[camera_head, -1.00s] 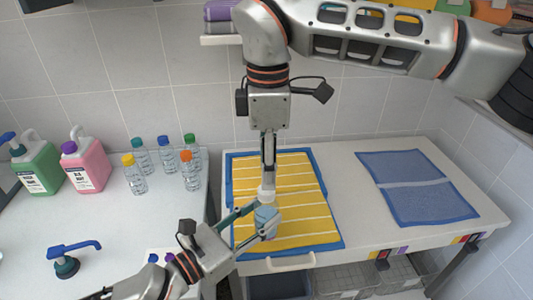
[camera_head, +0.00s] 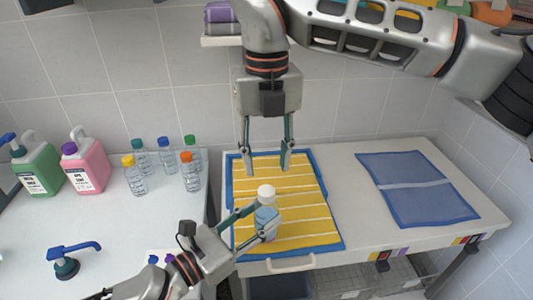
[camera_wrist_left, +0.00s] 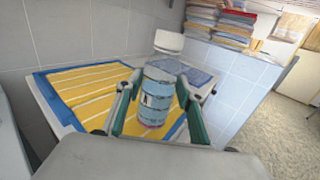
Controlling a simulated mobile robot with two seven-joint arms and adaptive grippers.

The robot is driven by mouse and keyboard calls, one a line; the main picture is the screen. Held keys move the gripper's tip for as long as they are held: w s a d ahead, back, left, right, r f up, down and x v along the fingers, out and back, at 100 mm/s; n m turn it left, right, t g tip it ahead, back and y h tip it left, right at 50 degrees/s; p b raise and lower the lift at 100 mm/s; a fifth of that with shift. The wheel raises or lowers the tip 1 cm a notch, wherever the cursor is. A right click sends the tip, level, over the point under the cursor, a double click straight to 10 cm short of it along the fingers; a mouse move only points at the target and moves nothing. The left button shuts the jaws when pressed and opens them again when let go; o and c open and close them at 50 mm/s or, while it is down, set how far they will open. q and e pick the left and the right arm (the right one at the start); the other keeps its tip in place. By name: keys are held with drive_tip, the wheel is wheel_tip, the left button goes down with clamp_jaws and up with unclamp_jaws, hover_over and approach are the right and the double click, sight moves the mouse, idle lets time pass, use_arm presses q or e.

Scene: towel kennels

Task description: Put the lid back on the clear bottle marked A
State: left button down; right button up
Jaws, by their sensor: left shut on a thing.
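A clear bluish bottle (camera_head: 266,222) stands roughly upright between the fingers of my left gripper (camera_head: 262,226), which is shut on it. A white lid (camera_head: 266,192) sits at the top of the bottle. In the left wrist view the bottle (camera_wrist_left: 157,92) has a pale label, and the white lid (camera_wrist_left: 168,42) shows above its shoulder.
A yellow striped towel with a blue border (camera_head: 285,180) lies under both grippers. A blue mat (camera_head: 415,187) lies to the right on the bench. Several small bottles with coloured caps (camera_head: 165,160), a pink jug (camera_head: 87,165) and a green jug (camera_head: 37,165) stand at left.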

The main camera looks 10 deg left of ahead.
sight(267, 190)
drive_tip(key=n, duration=0.4)
drive_tip(key=shift+r+n, duration=0.25)
drive_tip(key=shift+n, duration=0.15)
drive_tip(key=n, duration=0.3)
drive_tip(key=shift+r, duration=0.15)
drive_tip(key=shift+f, duration=4.05)
clamp_jaws()
